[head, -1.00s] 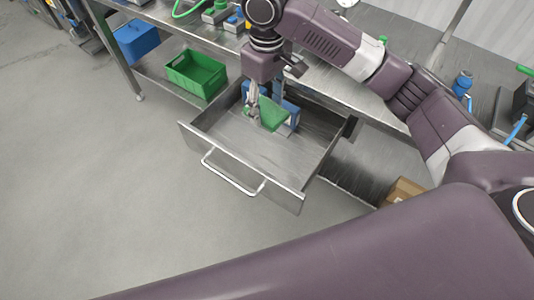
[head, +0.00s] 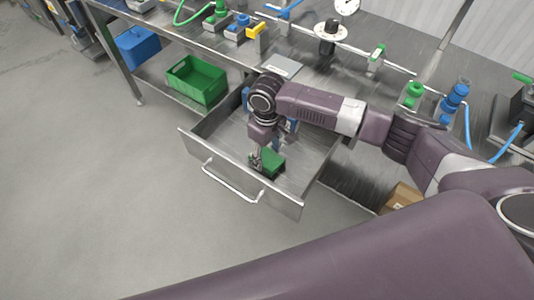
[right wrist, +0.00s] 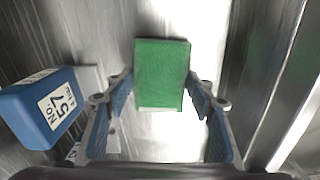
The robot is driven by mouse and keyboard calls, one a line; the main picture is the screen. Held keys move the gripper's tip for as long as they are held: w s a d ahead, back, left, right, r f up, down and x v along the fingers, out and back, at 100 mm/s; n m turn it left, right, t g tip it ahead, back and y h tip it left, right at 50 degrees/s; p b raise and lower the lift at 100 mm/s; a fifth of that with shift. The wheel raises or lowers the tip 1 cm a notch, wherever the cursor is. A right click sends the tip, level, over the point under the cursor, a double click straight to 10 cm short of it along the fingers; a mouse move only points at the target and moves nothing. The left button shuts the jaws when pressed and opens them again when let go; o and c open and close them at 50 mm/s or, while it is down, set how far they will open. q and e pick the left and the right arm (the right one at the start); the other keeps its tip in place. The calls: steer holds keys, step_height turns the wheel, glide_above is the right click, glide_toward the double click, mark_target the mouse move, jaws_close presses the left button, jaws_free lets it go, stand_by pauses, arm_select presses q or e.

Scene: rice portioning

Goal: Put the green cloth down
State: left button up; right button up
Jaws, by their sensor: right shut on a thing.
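The green cloth (head: 272,161) is a small folded rectangle inside the open metal drawer (head: 284,201). My right gripper (head: 258,162) reaches down into the drawer near its front panel and is shut on the cloth. In the right wrist view the cloth (right wrist: 161,72) sits between the two fingertips, over the shiny drawer floor. I cannot tell whether it touches the floor. My left gripper is not in view.
A blue block (right wrist: 38,110) with a white label lies in the drawer, behind the gripper. The steel bench (head: 345,75) above holds fittings and a gauge. A green crate (head: 196,79) and a blue bin (head: 138,46) stand on the lower shelf.

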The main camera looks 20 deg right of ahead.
mark_target(268, 157)
steer(key=shift+f, duration=0.4)
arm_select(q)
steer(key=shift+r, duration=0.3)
arm_select(e)
steer(key=o, duration=1)
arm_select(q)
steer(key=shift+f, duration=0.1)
arm_select(e)
steer(key=shift+f+b, duration=0.15)
steer(key=shift+b, duration=0.2)
step_height(268, 157, up, 8)
steer(key=shift+d+f+b, duration=0.1)
steer(key=shift+d+b, duration=0.05)
steer(key=shift+b, duration=0.5)
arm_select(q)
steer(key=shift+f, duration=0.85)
